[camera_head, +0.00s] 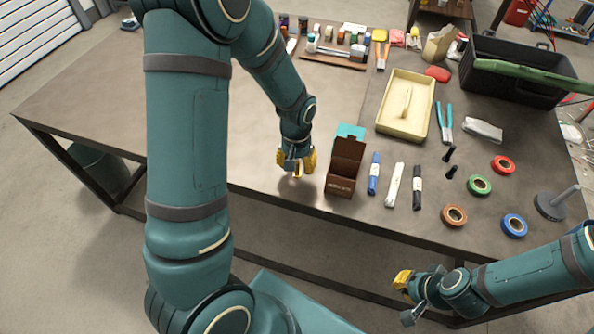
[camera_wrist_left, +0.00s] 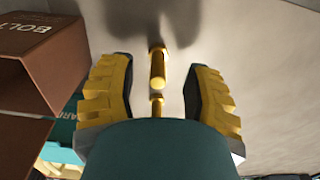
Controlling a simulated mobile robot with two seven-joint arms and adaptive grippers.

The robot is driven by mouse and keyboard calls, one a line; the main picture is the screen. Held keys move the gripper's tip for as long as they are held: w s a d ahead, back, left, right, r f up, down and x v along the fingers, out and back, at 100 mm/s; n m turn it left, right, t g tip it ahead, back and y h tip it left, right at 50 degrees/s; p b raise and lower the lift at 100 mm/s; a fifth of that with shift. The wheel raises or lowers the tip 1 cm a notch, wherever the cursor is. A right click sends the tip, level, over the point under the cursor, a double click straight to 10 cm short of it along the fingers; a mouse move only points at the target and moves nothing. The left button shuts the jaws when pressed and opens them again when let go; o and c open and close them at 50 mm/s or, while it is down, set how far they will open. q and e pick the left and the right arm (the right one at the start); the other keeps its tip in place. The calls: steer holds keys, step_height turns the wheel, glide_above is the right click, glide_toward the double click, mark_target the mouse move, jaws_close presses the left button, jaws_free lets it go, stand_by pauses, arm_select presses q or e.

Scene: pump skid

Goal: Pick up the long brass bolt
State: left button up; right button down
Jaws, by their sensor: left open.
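In the left wrist view a brass bolt (camera_wrist_left: 157,68) stands or lies between the yellow finger pads of my left gripper (camera_wrist_left: 158,95). A shorter brass piece (camera_wrist_left: 157,104) is just below it in that picture; I cannot tell whether it is separate. My left gripper is open, with a gap between each pad and the brass. In the head view my left gripper (camera_head: 297,160) is low at the table's front edge and mostly hides the brass. My right gripper (camera_head: 408,298) is open and empty, off the front edge at lower right.
An open brown box (camera_head: 344,166) marked with bolt lettering stands right beside my left gripper, with a teal box (camera_head: 350,131) behind it. The table's left part (camera_head: 110,100) is bare.

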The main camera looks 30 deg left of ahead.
arm_select(q)
step_height(320, 180, down, 3)
steer(key=shift+f+b, duration=0.1)
steer(key=shift+b, duration=0.2)
jaws_close()
